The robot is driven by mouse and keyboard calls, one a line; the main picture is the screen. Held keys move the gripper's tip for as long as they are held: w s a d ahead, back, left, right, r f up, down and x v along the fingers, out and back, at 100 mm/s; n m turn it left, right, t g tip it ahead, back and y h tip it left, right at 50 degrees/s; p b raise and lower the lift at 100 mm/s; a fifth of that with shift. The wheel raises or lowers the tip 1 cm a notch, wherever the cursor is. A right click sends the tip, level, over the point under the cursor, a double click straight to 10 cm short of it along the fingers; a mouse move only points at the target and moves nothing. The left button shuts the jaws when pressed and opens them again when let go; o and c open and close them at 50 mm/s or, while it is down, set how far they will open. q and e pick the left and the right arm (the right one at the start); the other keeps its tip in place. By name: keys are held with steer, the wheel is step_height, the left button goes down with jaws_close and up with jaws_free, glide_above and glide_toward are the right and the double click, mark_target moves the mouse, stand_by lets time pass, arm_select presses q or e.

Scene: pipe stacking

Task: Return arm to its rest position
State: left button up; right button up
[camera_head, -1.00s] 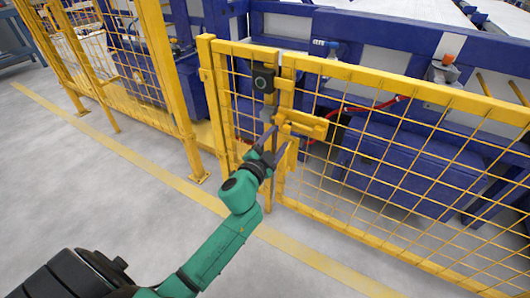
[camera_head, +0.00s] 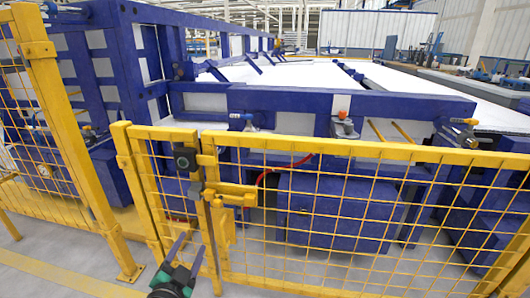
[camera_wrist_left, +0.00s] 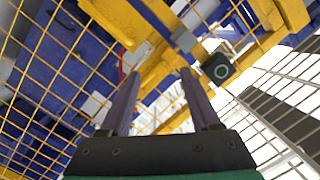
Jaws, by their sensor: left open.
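My left gripper (camera_head: 188,250) is at the bottom of the head view, in front of the yellow mesh gate and below its latch. Its two dark fingers are apart, with nothing between them. In the left wrist view the fingers (camera_wrist_left: 158,98) are also apart and empty, pointing up toward the fence. The yellow gate latch (camera_head: 232,194) and a dark lock box (camera_head: 185,158) are on the posts above the gripper. In the left wrist view the lock box (camera_wrist_left: 217,68) lies just right of the fingers. My right gripper is not in view.
The yellow mesh gate (camera_head: 350,152) spans the right, and a thick yellow post (camera_head: 62,125) stands at left. Blue machinery (camera_head: 330,215) with white surfaces is behind the fence. Grey floor with a yellow line (camera_head: 70,275) is clear at lower left.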

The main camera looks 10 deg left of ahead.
arm_select(q)
steer(key=s+a+f+n+g+y, duration=0.15)
steer(key=s+f+n+g, duration=0.5)
steer(key=f, duration=0.75)
steer(key=s+d+f+m+g+h+p, duration=0.1)
steer(key=s+d+f+g+h+p, duration=0.1)
steer(key=s+f+g+p, duration=0.45)
steer(key=s+d+f+g+h+p, duration=0.1)
steer(key=s+d+f+g+p, duration=0.2)
steer(key=s+p, duration=0.55)
steer(key=s+a+p, duration=0.2)
steer(key=s+p, duration=0.4)
steer(key=s, duration=0.1)
steer(key=s+a+f+p, duration=0.1)
steer(key=s+a+p, duration=0.2)
steer(key=s+p, duration=0.3)
steer(key=shift+s, duration=1.1)
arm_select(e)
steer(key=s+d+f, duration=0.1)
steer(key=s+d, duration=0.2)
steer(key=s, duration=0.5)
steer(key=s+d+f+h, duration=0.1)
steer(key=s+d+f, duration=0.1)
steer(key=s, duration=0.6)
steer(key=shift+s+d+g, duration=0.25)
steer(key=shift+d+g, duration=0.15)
arm_select(q)
steer(key=shift+a+m, duration=0.15)
steer(key=shift+m, duration=0.1)
